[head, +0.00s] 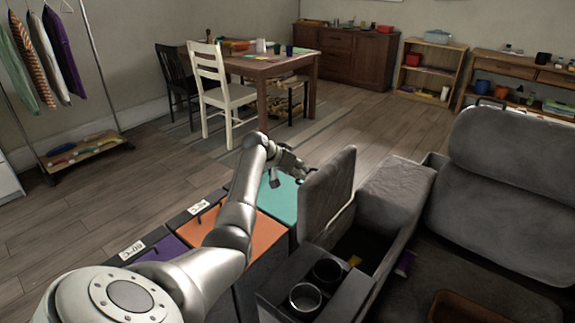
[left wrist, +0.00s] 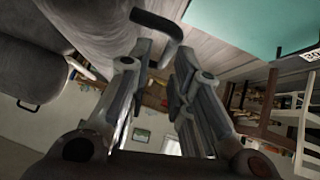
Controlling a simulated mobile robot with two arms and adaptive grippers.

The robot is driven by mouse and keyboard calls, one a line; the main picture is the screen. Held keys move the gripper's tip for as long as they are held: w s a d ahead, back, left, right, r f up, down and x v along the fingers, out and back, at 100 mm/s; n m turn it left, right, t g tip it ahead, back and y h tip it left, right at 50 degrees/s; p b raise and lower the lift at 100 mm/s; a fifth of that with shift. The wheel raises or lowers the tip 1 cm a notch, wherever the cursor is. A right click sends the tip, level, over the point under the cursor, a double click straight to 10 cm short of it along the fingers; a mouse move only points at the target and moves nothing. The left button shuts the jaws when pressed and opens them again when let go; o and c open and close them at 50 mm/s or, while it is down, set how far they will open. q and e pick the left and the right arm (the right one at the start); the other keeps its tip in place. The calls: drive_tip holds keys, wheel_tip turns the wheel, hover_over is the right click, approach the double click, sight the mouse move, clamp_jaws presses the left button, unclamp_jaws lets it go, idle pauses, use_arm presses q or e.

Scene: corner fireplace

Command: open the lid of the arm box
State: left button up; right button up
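The arm box (head: 375,262) is part of the grey sofa, and its dark inside shows. Its grey padded lid (head: 328,197) stands raised, close to upright, at the box's left side. The lid also fills the upper left of the left wrist view (left wrist: 95,25). My left gripper (head: 293,168) is at the lid's upper left side. In the left wrist view its fingers (left wrist: 163,62) are spread apart. A dark bent handle (left wrist: 160,22) on the lid reaches to the fingertips, and I see no firm grip on it. My right gripper is not in view.
Two cup holders (head: 305,297) sit at the box's near end. Bins with purple, orange (head: 255,238) and teal lids stand left of it, under my left arm. A dining table (head: 265,65) and a white chair (head: 218,90) stand farther back. Open floor lies between.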

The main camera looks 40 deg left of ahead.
use_arm(q)
drive_tip(key=v, duration=0.6)
drive_tip(key=shift+s+r, duration=0.2)
drive_tip(key=shift+s, duration=0.05)
drive_tip(key=shift+f, duration=0.1)
